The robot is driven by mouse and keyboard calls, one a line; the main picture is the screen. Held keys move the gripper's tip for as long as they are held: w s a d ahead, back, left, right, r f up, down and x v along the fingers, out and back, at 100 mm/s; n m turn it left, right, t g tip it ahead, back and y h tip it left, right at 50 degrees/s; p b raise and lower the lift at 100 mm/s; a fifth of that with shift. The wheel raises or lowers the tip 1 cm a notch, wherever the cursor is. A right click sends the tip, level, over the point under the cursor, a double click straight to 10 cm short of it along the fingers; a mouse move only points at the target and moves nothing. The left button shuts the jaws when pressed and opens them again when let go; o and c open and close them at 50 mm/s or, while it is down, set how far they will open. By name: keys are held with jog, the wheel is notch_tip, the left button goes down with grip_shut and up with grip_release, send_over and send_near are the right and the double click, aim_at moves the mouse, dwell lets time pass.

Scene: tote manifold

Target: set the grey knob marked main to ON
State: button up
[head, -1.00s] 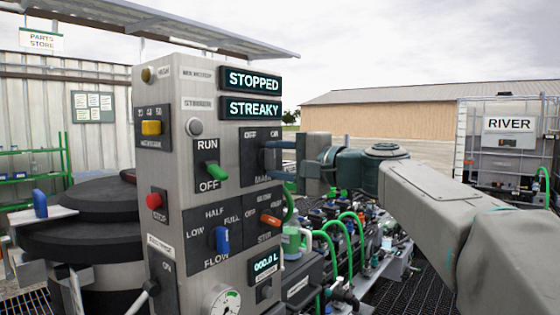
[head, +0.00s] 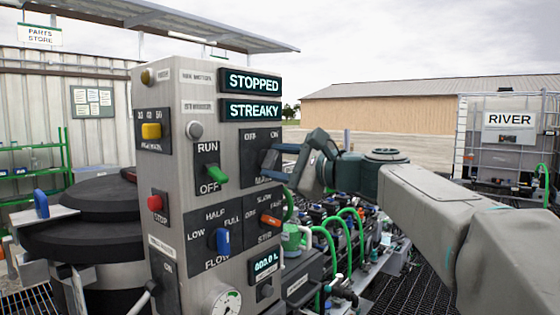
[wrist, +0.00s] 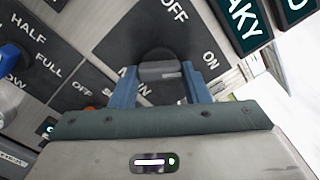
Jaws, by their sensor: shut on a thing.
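The grey knob (wrist: 160,70) is on a dark plate lettered OFF, ON and MAIN, at the right of the metal control panel. In the wrist view it lies between the two blue fingers of my gripper (wrist: 162,88), which are shut on it. The ON mark (wrist: 210,59) is to the right of the knob and OFF (wrist: 174,9) is above it. In the head view my gripper (head: 274,162) reaches the plate from the right, and its fingers largely hide the knob. I cannot tell exactly which mark the knob points to.
The displays (head: 250,82) read STOPPED and STREAKY. A green RUN/OFF lever (head: 217,174), a blue FLOW knob (head: 222,240) and an orange knob (head: 271,221) are close by on the panel. Green hoses (head: 350,225) stand below my arm. Open air is at the right.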

jog(key=shift+f, duration=0.2)
jog(key=o, duration=1)
jog(key=shift+r, duration=0.1)
jog(key=b+v, duration=0.3)
jog(key=v, duration=1.1)
jog(key=shift+a+b, duration=0.1)
jog(key=shift+b, duration=0.2)
